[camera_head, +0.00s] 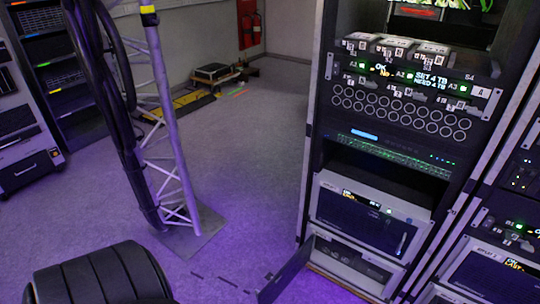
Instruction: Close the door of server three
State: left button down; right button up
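A narrow dark door (287,274) stands swung open at the lower left of the rack. It juts out to the left from the bottom unit (350,264), whose front is exposed. Just above, a server with a light frame and a dark front (365,224) appears closed. A small lit display and a pale handle show on that front. I cannot read a label that says which unit is server three. Neither of my grippers is in view.
The rack (313,130) fills the right side, with a second rack (500,215) beside it. A truss post (172,120) with thick black cables (125,130) stands on a floor plate at left. The purple-lit floor (250,170) between is clear.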

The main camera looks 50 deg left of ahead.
aim_at(272, 291)
jog(key=j+z, duration=0.1)
jog(key=j, duration=0.4)
jog(key=j+z, duration=0.1)
jog(key=j, duration=0.45)
jog(key=k+j+z, duration=0.1)
jog(key=j, duration=0.9)
jog(key=k+j+z, duration=0.15)
jog(key=j, duration=0.35)
jog(key=j+z, duration=0.1)
jog(key=j, duration=0.45)
jog(key=j+z, duration=0.1)
jog(key=j, duration=0.2)
